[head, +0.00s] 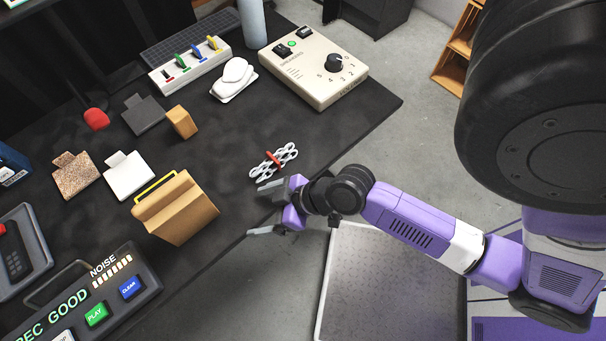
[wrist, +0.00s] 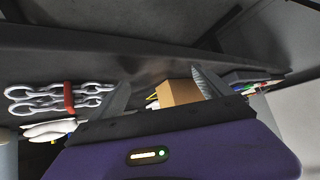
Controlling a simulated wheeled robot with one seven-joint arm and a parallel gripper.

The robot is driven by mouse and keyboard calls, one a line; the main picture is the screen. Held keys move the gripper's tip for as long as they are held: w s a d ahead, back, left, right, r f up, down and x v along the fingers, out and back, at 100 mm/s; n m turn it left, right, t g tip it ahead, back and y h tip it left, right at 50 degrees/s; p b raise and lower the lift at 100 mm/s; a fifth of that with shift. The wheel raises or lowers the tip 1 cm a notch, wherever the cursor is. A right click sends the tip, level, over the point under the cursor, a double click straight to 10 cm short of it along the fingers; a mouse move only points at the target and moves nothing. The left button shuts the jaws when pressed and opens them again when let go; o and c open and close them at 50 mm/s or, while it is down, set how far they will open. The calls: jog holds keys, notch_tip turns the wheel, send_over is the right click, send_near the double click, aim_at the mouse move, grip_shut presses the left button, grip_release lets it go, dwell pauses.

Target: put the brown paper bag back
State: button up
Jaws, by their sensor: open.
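The brown paper bag (head: 178,208) stands on the dark table at the left of centre in the head view, with a yellow handle (head: 155,188) at its top. In the wrist view the bag (wrist: 178,93) shows between my fingers, some way beyond them. My gripper (head: 264,208) is open and empty at the table's front edge, to the right of the bag and apart from it. Its two fingers also show in the wrist view (wrist: 160,90). The bag's far side and underside are hidden.
A chain-like white and red item (head: 274,161) lies close behind my gripper. White and dark tags (head: 128,176), a small orange block (head: 182,122) and a cream box with a knob (head: 314,68) stand farther back. A button console (head: 100,300) is front left. Bare table lies between bag and gripper.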

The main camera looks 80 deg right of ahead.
jog(key=s+a+r+t, duration=0.2)
jog(key=s+r, duration=0.3)
jog(key=r, duration=0.4)
jog(key=s+a+r+t+h, duration=0.1)
jog(key=s+a+r+t, duration=0.2)
jog(key=r, duration=0.6)
jog(key=s, duration=0.2)
jog(key=shift+s, duration=0.35)
